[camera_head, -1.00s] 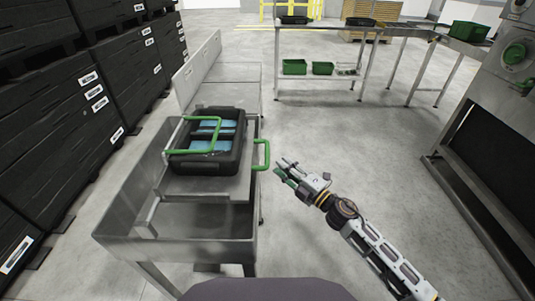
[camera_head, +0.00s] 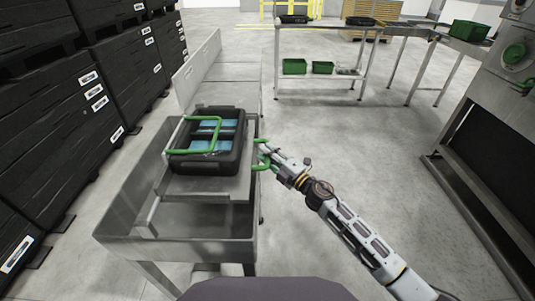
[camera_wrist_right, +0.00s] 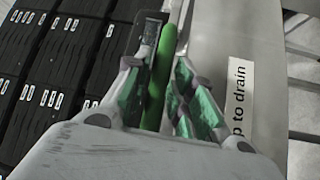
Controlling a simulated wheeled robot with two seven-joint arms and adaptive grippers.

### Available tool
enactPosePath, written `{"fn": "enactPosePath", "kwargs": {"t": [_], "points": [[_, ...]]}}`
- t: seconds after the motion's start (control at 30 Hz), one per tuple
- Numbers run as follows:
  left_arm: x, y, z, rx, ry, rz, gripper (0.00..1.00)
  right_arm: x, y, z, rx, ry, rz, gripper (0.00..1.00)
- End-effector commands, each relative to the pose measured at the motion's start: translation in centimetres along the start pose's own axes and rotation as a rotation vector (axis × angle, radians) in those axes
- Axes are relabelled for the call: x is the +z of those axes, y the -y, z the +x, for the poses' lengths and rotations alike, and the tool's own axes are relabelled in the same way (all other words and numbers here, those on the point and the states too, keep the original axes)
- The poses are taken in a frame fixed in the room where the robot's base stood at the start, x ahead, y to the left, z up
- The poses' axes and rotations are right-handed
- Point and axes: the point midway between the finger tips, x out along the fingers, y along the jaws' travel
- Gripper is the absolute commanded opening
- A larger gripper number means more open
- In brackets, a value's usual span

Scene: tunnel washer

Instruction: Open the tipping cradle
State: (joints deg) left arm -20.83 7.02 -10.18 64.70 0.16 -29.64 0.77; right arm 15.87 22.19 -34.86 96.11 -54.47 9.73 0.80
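The tipping cradle (camera_head: 222,190) is a grey metal tray in a steel trough. It sits level and carries a black crate with blue contents. A green handle (camera_head: 256,166) stands out from its right side; it also shows in the wrist view as a green bar (camera_wrist_right: 163,55). My right gripper (camera_head: 263,153) is at this handle, reaching in from the right. In the wrist view the fingers of my right gripper (camera_wrist_right: 158,85) are apart, one on each side of the bar, with small gaps visible. Contact cannot be told. My left gripper is not in view.
The black crate (camera_head: 236,163) has a green bar (camera_head: 218,135) over it. The steel trough (camera_head: 134,207) surrounds the cradle. Black stacked bins (camera_head: 60,120) line the left. A table (camera_head: 320,88) with green bins is behind, a machine (camera_head: 510,110) right. Floor between is clear.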

Motion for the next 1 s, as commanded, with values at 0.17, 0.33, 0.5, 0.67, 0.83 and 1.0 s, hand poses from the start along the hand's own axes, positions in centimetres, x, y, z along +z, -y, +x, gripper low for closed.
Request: {"fn": "enactPosePath", "kwargs": {"t": [0.17,0.33,0.5,0.67,0.83,1.0], "points": [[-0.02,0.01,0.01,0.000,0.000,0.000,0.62,0.01,0.00,0.32,0.000,0.000,-0.001,0.25],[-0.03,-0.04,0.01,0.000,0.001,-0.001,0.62,0.01,0.00,0.31,0.000,0.000,-0.001,0.25],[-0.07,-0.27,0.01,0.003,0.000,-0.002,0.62,0.01,0.00,0.30,0.000,0.000,0.000,0.09],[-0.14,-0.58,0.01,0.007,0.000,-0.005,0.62,0.01,0.02,0.29,-0.001,0.000,0.000,0.00],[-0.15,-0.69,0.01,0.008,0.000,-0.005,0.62,0.01,0.05,0.28,-0.001,0.000,0.000,0.00],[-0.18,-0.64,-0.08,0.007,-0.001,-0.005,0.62,0.04,0.01,0.32,-0.003,0.000,-0.001,0.00]]}}
